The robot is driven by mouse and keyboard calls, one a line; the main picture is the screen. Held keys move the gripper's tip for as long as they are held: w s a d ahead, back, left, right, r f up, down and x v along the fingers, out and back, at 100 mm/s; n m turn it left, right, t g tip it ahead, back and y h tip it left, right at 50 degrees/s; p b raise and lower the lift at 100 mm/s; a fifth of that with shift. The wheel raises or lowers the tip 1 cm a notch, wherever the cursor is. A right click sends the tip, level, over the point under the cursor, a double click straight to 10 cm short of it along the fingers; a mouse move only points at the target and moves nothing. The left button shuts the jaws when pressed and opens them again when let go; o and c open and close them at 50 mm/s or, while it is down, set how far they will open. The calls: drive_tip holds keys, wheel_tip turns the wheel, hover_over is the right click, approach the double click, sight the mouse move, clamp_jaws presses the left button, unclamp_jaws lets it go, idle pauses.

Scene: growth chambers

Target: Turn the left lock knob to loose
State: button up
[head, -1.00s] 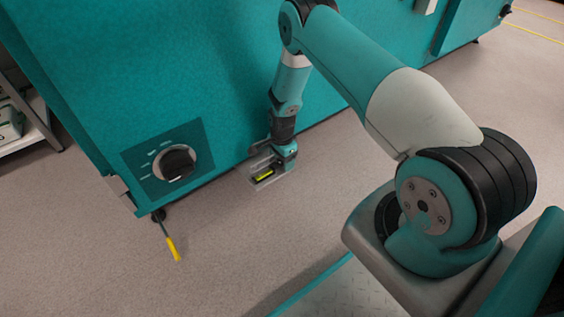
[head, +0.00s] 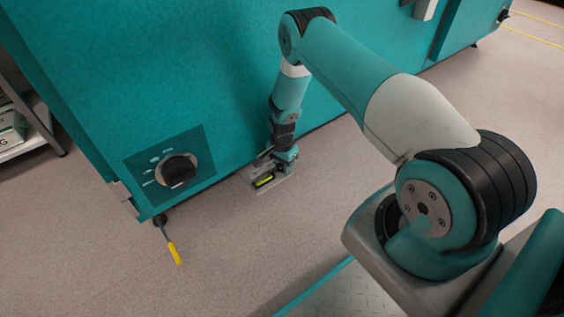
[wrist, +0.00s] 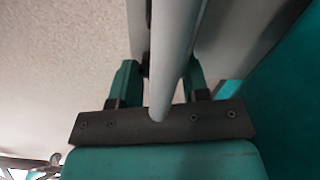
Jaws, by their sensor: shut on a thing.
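My gripper (head: 280,165) is low at the foot of the teal cabinet, over a small grey fitting with a yellow strip (head: 265,181). In the wrist view my gripper (wrist: 158,70) is shut on a smooth grey bar (wrist: 176,50) between its fingers. I cannot tell whether this bar is part of the lock knob. A black round knob (head: 176,170) sits on a dark teal panel with white marks, left of my gripper and apart from it. Its exact setting is too small to read.
The teal cabinet (head: 180,75) fills the upper left and blocks that side. A yellow-tipped lever (head: 174,253) sticks out below its left corner. A shelf (head: 30,140) stands at the far left. The floor (head: 90,265) in front is clear.

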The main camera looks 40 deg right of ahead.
sight(282, 166)
drive_tip(key=o, duration=0.9)
drive_tip(key=shift+r, duration=0.1)
wheel_tip(282, 166, up, 17)
drive_tip(key=p, duration=0.8)
drive_tip(key=shift+r, duration=0.1)
